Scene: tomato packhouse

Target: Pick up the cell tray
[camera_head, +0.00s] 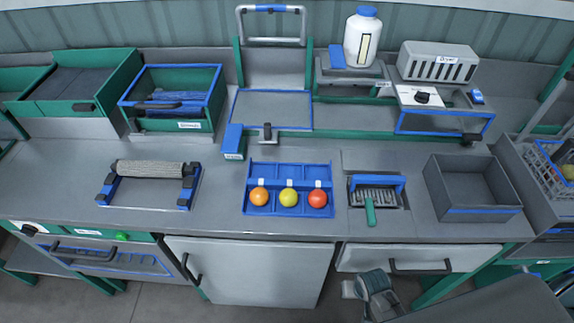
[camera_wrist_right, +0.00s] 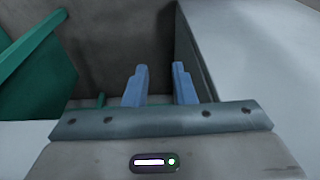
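The blue cell tray (camera_head: 289,210) lies on the grey worktop near its front edge, in the middle of the head view. Its front row of cells holds an orange, a yellow and a red tomato; its back cells look empty. My right gripper (camera_wrist_right: 160,84) shows two blue fingers apart with nothing between them in the right wrist view. In the head view, part of my right arm shows low, in front of the worktop and to the right of the tray, well away from it. My left gripper is not in view.
A roller stand (camera_head: 150,170) stands left of the tray. A green-handled brush (camera_head: 370,212) in a blue-framed holder and an open grey bin (camera_head: 480,212) stand to the right. A blue block (camera_head: 233,142) is behind. Worktop between roller and tray is clear.

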